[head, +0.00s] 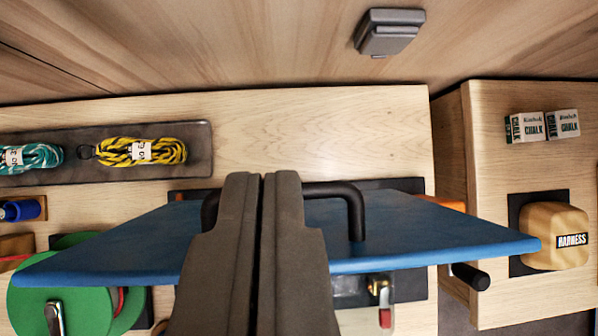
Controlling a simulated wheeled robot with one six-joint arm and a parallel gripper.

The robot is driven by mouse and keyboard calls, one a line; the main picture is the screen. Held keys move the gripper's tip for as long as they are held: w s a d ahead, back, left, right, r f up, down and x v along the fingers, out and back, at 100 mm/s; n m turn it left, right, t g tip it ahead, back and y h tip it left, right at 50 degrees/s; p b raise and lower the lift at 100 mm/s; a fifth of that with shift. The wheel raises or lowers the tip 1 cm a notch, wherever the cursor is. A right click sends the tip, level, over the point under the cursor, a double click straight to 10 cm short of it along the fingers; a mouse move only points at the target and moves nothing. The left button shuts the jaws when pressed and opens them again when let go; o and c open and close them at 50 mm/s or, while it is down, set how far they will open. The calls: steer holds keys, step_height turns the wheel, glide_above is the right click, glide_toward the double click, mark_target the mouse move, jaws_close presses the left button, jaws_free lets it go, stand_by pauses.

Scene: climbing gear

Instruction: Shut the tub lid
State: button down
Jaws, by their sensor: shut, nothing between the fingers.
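The blue lid (420,235) spans the middle of the view as a broad, flat panel, seen at a slant. It appears raised and tilted, with its near edge standing out over the bench. A dark bar handle (355,212) is on the lid, partly behind my fingers. My gripper (262,178) is shut and empty, its two dark fingers side by side in front of the lid's middle. I cannot tell whether the fingers touch the lid or handle. The tub body is largely hidden under the lid and fingers.
Teal rope (18,158) and yellow rope (143,151) lie on a dark tray (200,150). A green round object (85,315) is at lower left. A metal latch with a red tip (381,290) shows below the lid.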

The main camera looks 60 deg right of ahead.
step_height(320, 180, down, 9)
steer(key=w, duration=0.1)
steer(key=shift+a+r, duration=0.15)
steer(key=shift+a, duration=0.15)
stand_by(0.4)
